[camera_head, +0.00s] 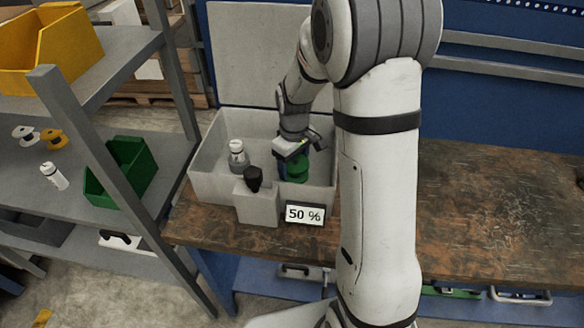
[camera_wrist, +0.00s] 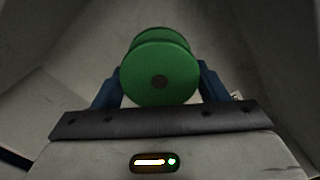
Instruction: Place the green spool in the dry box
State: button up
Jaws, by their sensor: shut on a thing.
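The green spool (camera_wrist: 160,70) is between the two blue fingers of my gripper (camera_wrist: 160,92), which is shut on it. In the head view, my gripper (camera_head: 303,150) reaches down into the open grey dry box (camera_head: 210,170), and the green spool (camera_head: 296,169) is inside the box's walls on the right side. I cannot tell whether the spool touches the box floor. The box's lid (camera_head: 260,55) stands open at the back. My arm hides the right part of the box.
A white bottle (camera_head: 238,157) stands in the box to the left. A "50 %" display (camera_head: 305,214) and a grey block with a black knob (camera_head: 254,190) are at the box's front. A shelf (camera_head: 130,190) holds a green bin (camera_head: 122,180).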

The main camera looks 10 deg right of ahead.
jog(key=shift+f, duration=1.15)
jog(key=shift+f, duration=0.15)
jog(key=o, duration=1)
